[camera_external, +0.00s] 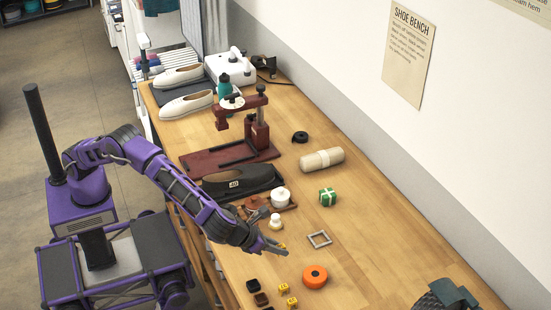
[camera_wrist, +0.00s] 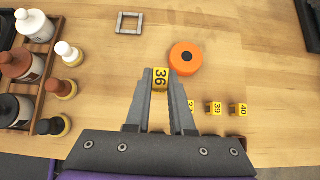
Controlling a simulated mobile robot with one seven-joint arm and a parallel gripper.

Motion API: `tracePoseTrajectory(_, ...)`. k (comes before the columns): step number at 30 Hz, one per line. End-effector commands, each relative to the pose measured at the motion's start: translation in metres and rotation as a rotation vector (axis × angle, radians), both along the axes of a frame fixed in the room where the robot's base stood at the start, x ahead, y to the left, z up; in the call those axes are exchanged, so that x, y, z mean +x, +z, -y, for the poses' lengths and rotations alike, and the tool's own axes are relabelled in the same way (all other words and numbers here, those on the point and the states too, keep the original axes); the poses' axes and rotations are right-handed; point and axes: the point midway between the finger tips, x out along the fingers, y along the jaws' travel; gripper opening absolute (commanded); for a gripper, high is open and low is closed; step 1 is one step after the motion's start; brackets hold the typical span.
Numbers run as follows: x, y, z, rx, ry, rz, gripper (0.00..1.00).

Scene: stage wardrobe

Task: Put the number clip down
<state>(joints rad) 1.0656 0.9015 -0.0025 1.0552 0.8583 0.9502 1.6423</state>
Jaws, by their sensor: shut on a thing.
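My gripper (camera_external: 277,248) is over the near part of the wooden bench, shut on a yellow number clip marked 36 (camera_wrist: 160,79). The clip sits between the fingertips, its number facing the wrist camera. Whether it touches the bench or hangs above it I cannot tell. In the wrist view, more yellow clips lie to the right: 39 (camera_wrist: 214,108), 40 (camera_wrist: 239,109) and one partly hidden by the right finger (camera_wrist: 191,105).
An orange ring (camera_wrist: 185,58) lies just beyond the fingertips, right of a grey square frame (camera_wrist: 129,23). A wooden rack (camera_wrist: 41,75) of bottles stands left. Bare wood surrounds the frame.

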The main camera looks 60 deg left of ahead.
Motion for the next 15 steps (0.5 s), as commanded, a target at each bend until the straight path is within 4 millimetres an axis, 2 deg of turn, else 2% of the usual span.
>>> tracePoseTrajectory(1, 0.02, 0.003, -0.009, -0.001, 0.008, -0.005, 0.0)
tracePoseTrajectory(5, 0.075, 0.01, -0.037, 0.002, 0.006, -0.019, 0.0)
tracePoseTrajectory(8, 0.122, 0.015, -0.066, 0.0, 0.003, -0.026, 0.0)
tracePoseTrajectory(12, 0.182, 0.024, -0.112, -0.002, 0.001, -0.024, 0.0)
tracePoseTrajectory(15, 0.219, 0.03, -0.146, -0.005, 0.001, -0.018, 0.0)
